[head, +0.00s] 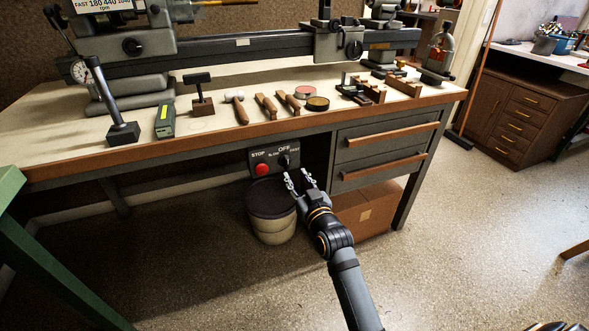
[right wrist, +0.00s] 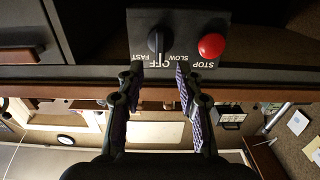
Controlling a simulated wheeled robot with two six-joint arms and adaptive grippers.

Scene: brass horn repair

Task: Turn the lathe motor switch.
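The lathe motor switch is a black knob (head: 285,161) on a dark panel (head: 262,156) under the bench's front edge, beside a red STOP button (head: 262,169). In the right wrist view, which is upside down, the knob (right wrist: 156,41) stands nearly in line with the OFF label, between SLOW and FAST. My right gripper (head: 297,178) is open and empty just in front of and below the knob. Its fingertips (right wrist: 159,78) are apart, with the knob beyond the gap between them; I see no contact.
The workbench (head: 230,144) carries the lathe and several hand tools. A lidded bin (head: 272,228) stands below the panel, next to a brown box (head: 370,208) under the drawers (head: 385,150). A green table (head: 40,265) is at left. The floor on the right is mostly clear.

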